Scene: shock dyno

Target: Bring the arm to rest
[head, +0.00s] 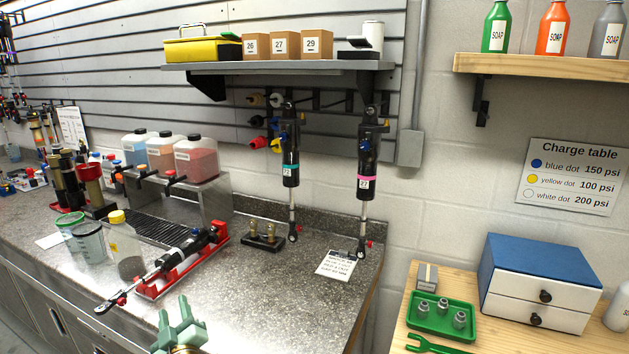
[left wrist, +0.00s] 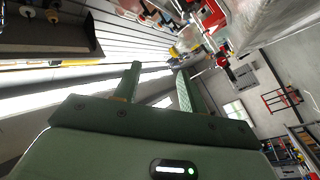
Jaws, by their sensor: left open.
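My left gripper (head: 174,308) shows at the bottom of the head view, in front of the speckled counter (head: 240,309). Its green fingers point up in the picture. In the left wrist view its two fingers (left wrist: 158,72) stand apart with nothing between them. The gripper is apart from the shock in the red cradle (head: 180,275). Most of the left arm is out of the frame. My right gripper is not in view.
Two shocks (head: 290,165) (head: 367,170) hang under the grey shelf (head: 280,67). A plastic jug (head: 126,255) and cups (head: 90,243) stand by the cradle. A green tray (head: 425,327) and blue-topped drawer box (head: 545,270) sit on the right wooden table. The counter's front middle looks clear.

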